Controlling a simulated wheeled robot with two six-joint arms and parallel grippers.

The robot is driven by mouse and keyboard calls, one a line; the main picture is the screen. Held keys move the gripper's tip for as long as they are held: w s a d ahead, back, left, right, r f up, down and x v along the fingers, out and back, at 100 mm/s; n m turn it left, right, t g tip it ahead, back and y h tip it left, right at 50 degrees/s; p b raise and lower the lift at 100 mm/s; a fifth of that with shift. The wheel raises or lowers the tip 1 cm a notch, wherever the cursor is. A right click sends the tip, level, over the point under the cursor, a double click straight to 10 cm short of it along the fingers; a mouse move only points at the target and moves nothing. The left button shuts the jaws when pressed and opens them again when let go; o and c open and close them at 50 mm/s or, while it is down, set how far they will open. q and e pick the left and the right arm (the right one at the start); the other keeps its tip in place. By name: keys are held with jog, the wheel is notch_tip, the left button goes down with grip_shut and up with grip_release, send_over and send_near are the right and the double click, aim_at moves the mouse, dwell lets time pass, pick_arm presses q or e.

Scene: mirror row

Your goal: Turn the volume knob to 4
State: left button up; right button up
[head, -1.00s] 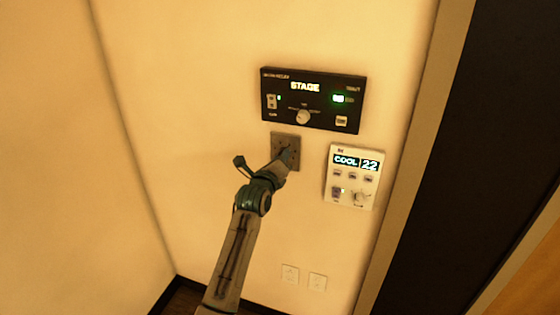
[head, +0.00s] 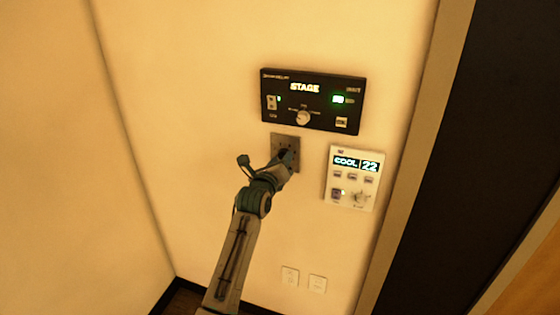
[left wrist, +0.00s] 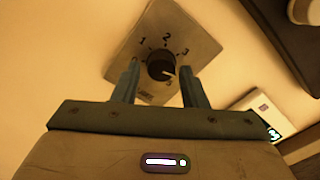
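The volume knob (left wrist: 161,65) is a dark round knob on a grey square plate (left wrist: 150,24), seen in the left wrist view. The marks 1, 2 and 3 show around its upper side, and another mark below it is hard to read. No 4 can be made out. A pale pointer line on the knob points toward the lower right. My left gripper (left wrist: 160,75) is open, one finger on each side of the knob with gaps between. In the head view, my left gripper (head: 286,157) covers most of the plate (head: 278,141). My right gripper is not in view.
A black STAGE panel (head: 325,88) with a pale knob (head: 303,118) is just above the plate. A white COOL 22 thermostat (head: 340,181) is at its lower right. Two wall plates (head: 290,276) are low down. The wall at left is clear.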

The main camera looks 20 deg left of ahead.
pick_arm(q)
jog(key=shift+o, duration=0.7)
jog(key=s+b, duration=0.3)
jog(key=s, duration=0.7)
jog(key=shift+s+a, duration=0.2)
jog(key=shift+s, duration=0.2)
